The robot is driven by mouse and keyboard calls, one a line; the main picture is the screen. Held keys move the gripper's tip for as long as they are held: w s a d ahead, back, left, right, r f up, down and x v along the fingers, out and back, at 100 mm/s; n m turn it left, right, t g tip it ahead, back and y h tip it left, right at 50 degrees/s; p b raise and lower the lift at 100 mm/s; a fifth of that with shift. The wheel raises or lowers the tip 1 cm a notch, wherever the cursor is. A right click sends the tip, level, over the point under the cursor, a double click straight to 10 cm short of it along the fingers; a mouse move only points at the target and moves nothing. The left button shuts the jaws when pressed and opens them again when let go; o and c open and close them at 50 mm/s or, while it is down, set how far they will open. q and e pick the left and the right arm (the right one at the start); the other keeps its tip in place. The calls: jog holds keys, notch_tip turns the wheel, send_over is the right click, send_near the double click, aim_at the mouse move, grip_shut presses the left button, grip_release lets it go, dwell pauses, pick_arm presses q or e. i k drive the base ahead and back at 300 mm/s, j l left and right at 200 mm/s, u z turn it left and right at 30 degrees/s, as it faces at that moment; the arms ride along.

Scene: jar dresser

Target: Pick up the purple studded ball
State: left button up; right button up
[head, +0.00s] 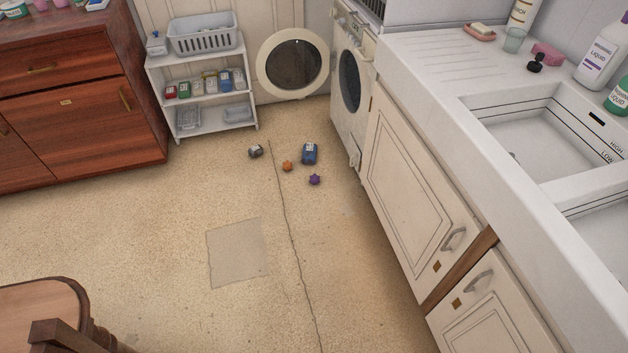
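A small purple studded ball (315,180) lies on the beige floor in front of the washing machine, near the middle of the head view. A small orange studded ball (287,166) lies just to its left and a little farther back. A small grey and dark object (256,152) is farther left on the floor. Neither of my grippers shows in the head view.
A washing machine (353,85) stands with its round door (293,68) open. White cabinets (415,195) line the right side under a sink counter. A white shelf (201,100) and red-brown dresser (80,95) stand at the back left. A wooden chair (40,305) is at lower left. The central floor is clear.

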aim_at(315, 179)
jog(key=z, duration=0.4)
jog(key=i+j+z, duration=0.2)
jog(key=z, duration=0.2)
jog(key=i+j+z, duration=0.15)
jog(key=j+z, duration=0.25)
jog(key=i+j+z, duration=0.15)
jog(key=z, duration=0.25)
jog(key=j+z, duration=0.35)
jog(key=i+j, duration=0.05)
jog(key=j, duration=0.1)
